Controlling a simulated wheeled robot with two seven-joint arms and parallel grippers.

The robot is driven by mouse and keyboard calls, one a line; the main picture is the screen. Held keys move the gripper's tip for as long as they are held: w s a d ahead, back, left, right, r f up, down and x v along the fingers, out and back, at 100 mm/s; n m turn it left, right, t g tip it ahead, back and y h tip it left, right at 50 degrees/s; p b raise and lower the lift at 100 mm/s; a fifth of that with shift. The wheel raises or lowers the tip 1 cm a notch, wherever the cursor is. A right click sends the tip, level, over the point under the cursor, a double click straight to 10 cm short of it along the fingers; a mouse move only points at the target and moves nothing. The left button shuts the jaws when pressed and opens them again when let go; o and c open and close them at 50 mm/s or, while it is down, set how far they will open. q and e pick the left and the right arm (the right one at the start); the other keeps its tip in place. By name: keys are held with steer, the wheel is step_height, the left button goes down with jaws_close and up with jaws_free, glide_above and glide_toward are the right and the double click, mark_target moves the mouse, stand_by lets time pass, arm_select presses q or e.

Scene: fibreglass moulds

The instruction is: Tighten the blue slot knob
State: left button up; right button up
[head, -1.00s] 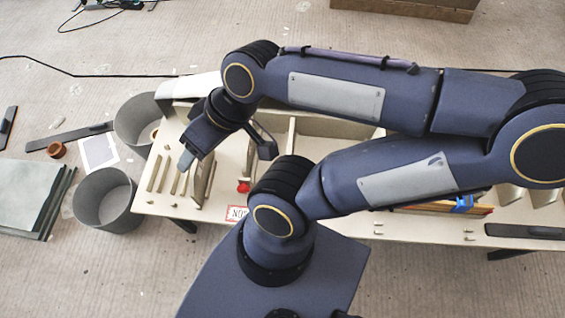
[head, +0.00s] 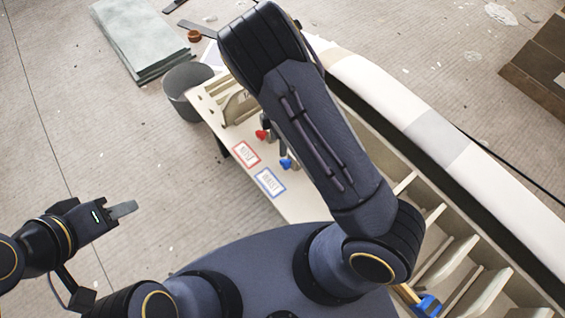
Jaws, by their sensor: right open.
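The blue slot knob (head: 286,164) shows at the near edge of the pale workbench (head: 292,204), above a blue-bordered label (head: 269,182). A red knob (head: 262,134) is up and left of it, by a red-bordered label (head: 245,153). My right arm reaches across the bench and hides most of my right gripper. A dark part of the right gripper (head: 283,146) shows between the knobs, close to the blue one; contact cannot be told. It is open. My left gripper (head: 123,209) is over the floor at the left, away from the bench, seen side-on.
A grey bin (head: 188,97) stands at the bench's far left end, with a stack of grey-green sheets (head: 138,38) beyond it. Several pale dividers (head: 447,258) and a blue item (head: 428,306) are at the lower right. The floor at left is clear.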

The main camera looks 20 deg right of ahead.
mark_target(282, 161)
steer(key=f+n, duration=0.1)
steer(key=f, duration=0.3)
steer(key=f+n+h, duration=0.1)
steer(key=f, duration=0.3)
steer(key=s+f+n+h, duration=0.1)
steer(key=f, duration=0.3)
steer(key=shift+d+f+n, duration=0.15)
steer(key=shift+d+n, duration=0.15)
steer(key=shift+d, duration=0.1)
steer(key=c, duration=1)
